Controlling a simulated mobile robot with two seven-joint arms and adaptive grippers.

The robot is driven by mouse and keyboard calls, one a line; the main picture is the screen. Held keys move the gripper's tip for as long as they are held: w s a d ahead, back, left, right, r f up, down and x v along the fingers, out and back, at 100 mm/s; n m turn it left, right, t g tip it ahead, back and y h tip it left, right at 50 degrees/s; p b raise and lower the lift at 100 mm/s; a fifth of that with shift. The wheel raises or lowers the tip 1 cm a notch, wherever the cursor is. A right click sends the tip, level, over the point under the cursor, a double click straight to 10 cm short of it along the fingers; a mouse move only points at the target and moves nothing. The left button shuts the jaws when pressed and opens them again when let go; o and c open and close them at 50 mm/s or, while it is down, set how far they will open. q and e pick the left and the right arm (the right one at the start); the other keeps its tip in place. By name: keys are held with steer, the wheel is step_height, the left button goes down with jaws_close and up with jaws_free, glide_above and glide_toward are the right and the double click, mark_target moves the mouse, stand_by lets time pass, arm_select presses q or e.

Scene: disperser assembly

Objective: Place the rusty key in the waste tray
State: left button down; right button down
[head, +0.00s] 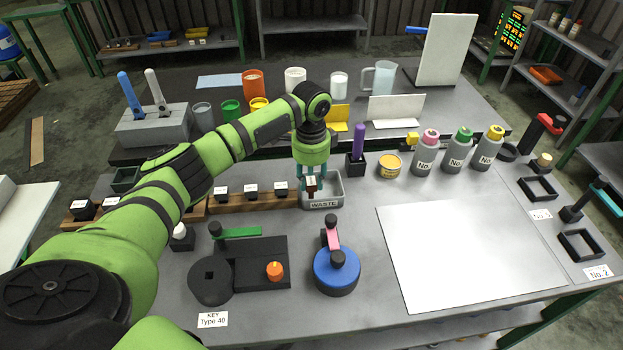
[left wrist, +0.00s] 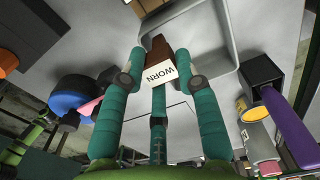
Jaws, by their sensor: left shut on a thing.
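The rusty key is a brown piece with a white label reading WORN (left wrist: 158,52) in the left wrist view. It also shows small and reddish-brown in the head view (head: 311,183). My left gripper (head: 311,186) is shut on it, with its teal fingers around the piece in the left wrist view (left wrist: 158,75). The waste tray (head: 323,204) is a grey open box marked WASTE at mid-table. The gripper and key are over its left part; how far above its floor I cannot tell. The tray rim also shows in the left wrist view (left wrist: 234,40). My right gripper is not in view.
A wooden rack with labelled black slots (head: 252,200) stands left of the tray. A purple-handled tool in a black holder (head: 355,166) and a yellow tin (head: 389,166) stand to its right. The blue round device (head: 337,272) is in front. A white sheet (head: 470,255) lies at right.

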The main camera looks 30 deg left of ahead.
mark_target(312, 181)
arm_select(q)
steer(key=shift+f, duration=0.8)
steer(key=shift+f, duration=0.15)
steer(key=c, duration=0.9)
jaws_free()
step_height(312, 181, up, 12)
steer(key=b, duration=0.2)
steer(key=shift+b, duration=0.3)
